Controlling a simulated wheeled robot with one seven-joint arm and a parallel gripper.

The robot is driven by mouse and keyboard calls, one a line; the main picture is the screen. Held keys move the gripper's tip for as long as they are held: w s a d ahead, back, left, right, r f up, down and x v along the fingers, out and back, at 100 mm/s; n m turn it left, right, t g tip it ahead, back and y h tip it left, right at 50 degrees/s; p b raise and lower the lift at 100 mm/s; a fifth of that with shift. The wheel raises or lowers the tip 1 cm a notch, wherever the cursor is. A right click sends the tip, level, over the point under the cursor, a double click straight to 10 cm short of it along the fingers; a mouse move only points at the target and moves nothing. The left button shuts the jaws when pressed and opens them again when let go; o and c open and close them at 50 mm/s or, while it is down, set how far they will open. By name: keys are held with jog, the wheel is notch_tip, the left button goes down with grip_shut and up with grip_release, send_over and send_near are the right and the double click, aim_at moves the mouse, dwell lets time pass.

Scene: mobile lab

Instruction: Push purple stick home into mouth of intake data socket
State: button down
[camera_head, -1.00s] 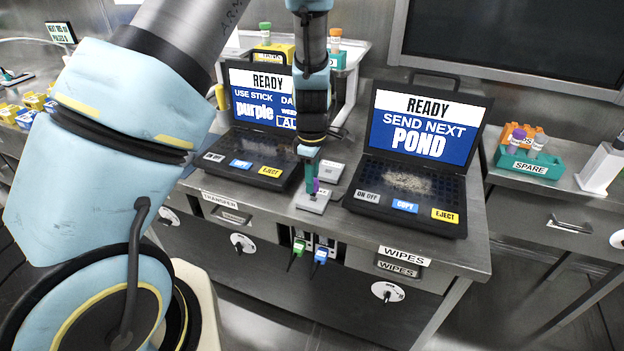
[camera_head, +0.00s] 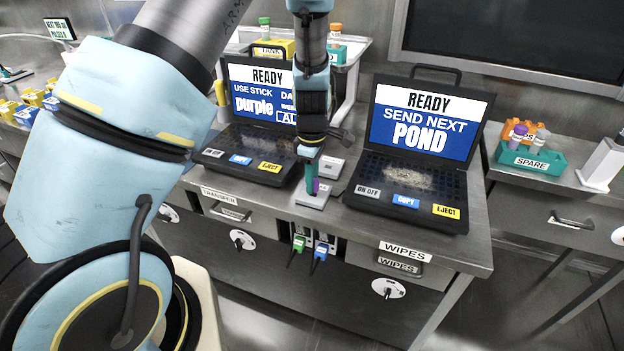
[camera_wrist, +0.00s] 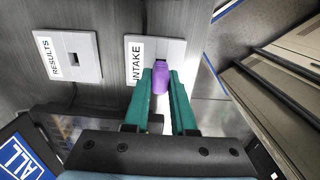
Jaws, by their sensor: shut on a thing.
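The purple stick (camera_wrist: 160,78) is held between the teal fingers of my gripper (camera_wrist: 164,72) in the wrist view. Its far end is at the slot of the intake data socket (camera_wrist: 176,47), a grey block labelled INTAKE; how deep it sits I cannot tell. In the head view my gripper (camera_head: 312,186) points down at the intake socket (camera_head: 312,202), with a bit of the purple stick (camera_head: 316,186) showing beside a finger. The results socket (camera_wrist: 72,57), with an empty dark slot, is to the left in the wrist view.
Two open laptops stand either side of the sockets: the left laptop (camera_head: 250,145) and the right laptop (camera_head: 415,180), close to my gripper. Green and blue plugs (camera_head: 299,243) are in the bench front. A teal rack (camera_head: 530,157) labelled SPARE stands at right.

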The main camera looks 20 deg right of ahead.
jog(key=shift+f+b, duration=0.35)
jog(key=shift+f, duration=0.15)
jog(key=c, duration=0.7)
grip_release()
jog(key=shift+o, duration=0.2)
notch_tip(320, 180, up, 11)
jog(key=shift+f+b, duration=0.15)
jog(key=shift+b, duration=0.85)
jog(key=s+a+r+m, duration=0.2)
jog(key=a+m, duration=0.3)
jog(key=a, duration=1)
jog(key=s+a+r+m+t, duration=0.1)
jog(key=a+m, duration=0.4)
jog(key=a, duration=1)
notch_tip(320, 180, up, 2)
jog(key=shift+s+r+m+t, duration=0.2)
jog(key=shift+s+m+t, duration=0.1)
jog(key=shift+s, duration=0.3)
